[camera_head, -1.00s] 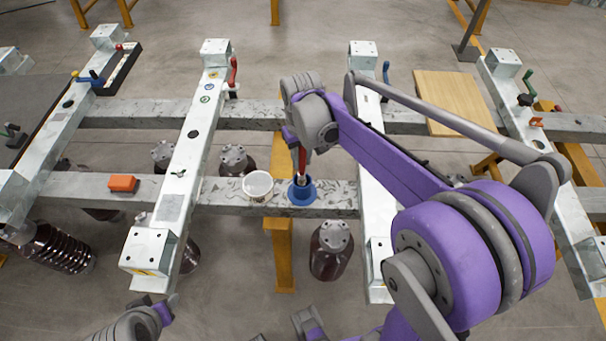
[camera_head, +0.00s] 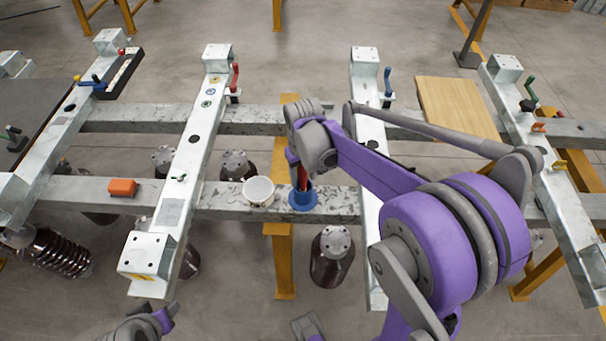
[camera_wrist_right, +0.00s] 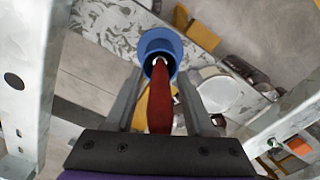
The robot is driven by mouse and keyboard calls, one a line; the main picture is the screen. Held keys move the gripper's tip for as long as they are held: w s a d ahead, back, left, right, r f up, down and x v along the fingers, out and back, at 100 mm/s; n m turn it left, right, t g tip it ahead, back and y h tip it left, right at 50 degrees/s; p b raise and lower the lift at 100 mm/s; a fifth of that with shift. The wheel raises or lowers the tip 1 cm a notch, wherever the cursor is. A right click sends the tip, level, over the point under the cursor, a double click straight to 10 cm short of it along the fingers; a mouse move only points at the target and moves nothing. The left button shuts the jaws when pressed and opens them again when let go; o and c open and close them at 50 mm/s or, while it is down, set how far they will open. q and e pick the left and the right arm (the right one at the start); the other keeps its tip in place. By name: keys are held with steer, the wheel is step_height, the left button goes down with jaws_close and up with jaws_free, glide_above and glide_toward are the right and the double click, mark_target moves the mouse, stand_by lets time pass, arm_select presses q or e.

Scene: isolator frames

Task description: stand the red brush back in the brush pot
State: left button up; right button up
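The blue brush pot (camera_head: 303,203) stands on the near cross beam, right of a white pot; it also shows in the right wrist view (camera_wrist_right: 146,42). The red brush (camera_head: 302,178) has its lower end inside the blue pot, with its red handle (camera_wrist_right: 160,100) rising out of it. My right gripper (camera_wrist_right: 160,82) is around the handle from above. Its fingers stand on either side with a visible gap to the handle. In the head view my right wrist partly hides the handle. Part of my left arm shows at the bottom left edge; its fingers cannot be made out clearly.
The white pot (camera_head: 259,191) stands just left of the blue pot. An orange block (camera_head: 122,187) lies further left on the beam. A wooden board (camera_head: 458,108) lies at the back right. Upright-handled metal rails (camera_head: 180,170) cross on both sides.

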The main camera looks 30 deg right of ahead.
steer(key=shift+r, duration=0.5)
step_height(320, 180, up, 11)
steer(key=shift+s+r+p, duration=0.1)
steer(key=shift+p, duration=0.55)
steer(key=shift+s+a, duration=0.25)
steer(key=shift+s, duration=0.1)
steer(key=s+a+f+t, duration=0.2)
steer(key=s+a+f, duration=0.1)
steer(key=s, duration=0.5)
steer(key=s+a+f+n+t, duration=0.1)
steer(key=s+a+f+t, duration=0.2)
steer(key=s+f, duration=0.2)
steer(key=s, duration=0.2)
steer(key=shift+s+a+f, duration=0.15)
steer(key=shift+s, duration=0.25)
